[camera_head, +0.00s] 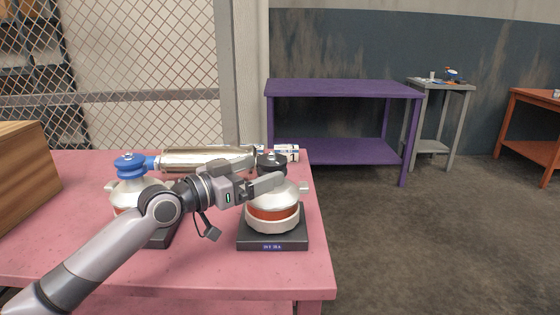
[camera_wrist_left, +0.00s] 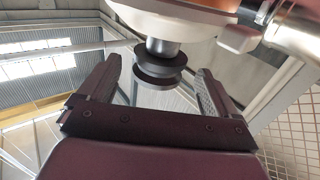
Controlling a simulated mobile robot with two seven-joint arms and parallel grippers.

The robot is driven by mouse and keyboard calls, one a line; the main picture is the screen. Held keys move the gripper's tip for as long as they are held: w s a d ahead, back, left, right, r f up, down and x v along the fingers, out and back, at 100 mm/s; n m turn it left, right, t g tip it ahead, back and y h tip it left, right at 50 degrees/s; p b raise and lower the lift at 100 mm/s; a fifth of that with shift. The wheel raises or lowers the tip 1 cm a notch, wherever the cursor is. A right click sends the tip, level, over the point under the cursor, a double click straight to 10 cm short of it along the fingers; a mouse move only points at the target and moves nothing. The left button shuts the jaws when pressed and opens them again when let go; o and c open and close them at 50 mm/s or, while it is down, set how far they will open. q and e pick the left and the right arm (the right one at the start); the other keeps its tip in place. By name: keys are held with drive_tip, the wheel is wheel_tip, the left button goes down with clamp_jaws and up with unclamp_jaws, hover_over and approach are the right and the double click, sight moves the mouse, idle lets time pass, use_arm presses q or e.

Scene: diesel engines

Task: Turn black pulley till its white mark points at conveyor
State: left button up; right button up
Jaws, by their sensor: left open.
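The black pulley (camera_head: 272,160) sits on top of the right-hand engine (camera_head: 272,212), which has a silver top and an orange band and stands on a dark base. My left gripper (camera_head: 270,168) is open at the pulley's height, with one finger in front of it. In the left wrist view the pulley (camera_wrist_left: 160,68) lies between the two spread fingers (camera_wrist_left: 158,72), with a visible gap on each side. No white mark shows on the pulley in either view. I cannot make out a conveyor for certain. My right gripper is not in view.
A second engine with a blue pulley (camera_head: 130,165) stands at left, partly behind my left arm. A shiny metal cylinder (camera_head: 205,158) and small white boxes (camera_head: 287,153) lie at the back of the pink table (camera_head: 205,270). A wooden box (camera_head: 28,165) stands far left.

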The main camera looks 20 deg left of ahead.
sight(278, 165)
use_arm(q)
drive_tip(key=shift+x, duration=2.8)
drive_tip(key=shift+f, duration=0.1)
drive_tip(key=c, duration=0.9)
